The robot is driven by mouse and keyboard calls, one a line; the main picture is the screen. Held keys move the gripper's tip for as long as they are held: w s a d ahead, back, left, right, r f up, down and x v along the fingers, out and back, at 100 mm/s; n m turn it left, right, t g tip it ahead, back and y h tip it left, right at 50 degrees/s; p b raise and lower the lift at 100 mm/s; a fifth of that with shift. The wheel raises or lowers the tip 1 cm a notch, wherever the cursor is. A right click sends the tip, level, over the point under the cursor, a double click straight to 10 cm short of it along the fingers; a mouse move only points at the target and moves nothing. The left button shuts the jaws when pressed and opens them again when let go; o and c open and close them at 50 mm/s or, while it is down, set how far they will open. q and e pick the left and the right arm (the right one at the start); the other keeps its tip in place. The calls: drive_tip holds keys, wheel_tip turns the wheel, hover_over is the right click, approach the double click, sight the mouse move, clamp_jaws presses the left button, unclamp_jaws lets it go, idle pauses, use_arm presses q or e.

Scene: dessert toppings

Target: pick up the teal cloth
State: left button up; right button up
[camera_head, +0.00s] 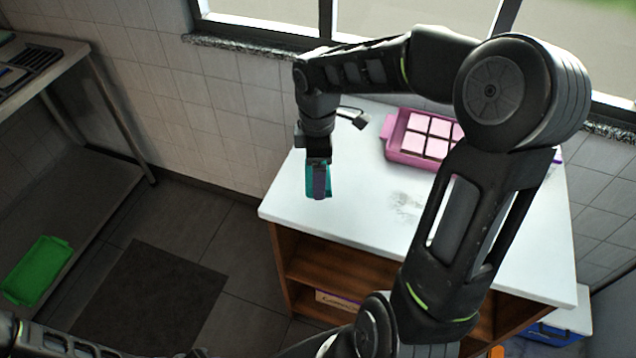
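The teal cloth (311,182) is at the left part of the white counter top, below my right gripper. My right gripper (319,180) points down, with teal showing on both sides of its finger. It appears shut on the cloth, though the finger hides the middle of it. I cannot tell whether the cloth's lower edge touches the counter. My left gripper is not in view; only part of my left arm shows at the bottom left.
A pink tray (390,139) with pink-topped squares stands at the back of the white counter (365,215). A small dark object (353,119) lies near the wall. Grey smudges (405,204) mark the counter's middle. A green tray (37,270) sits on the lower left shelf.

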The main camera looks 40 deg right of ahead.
wheel_tip(320, 180, up, 4)
drive_tip(key=shift+f, duration=0.25)
idle(0.4)
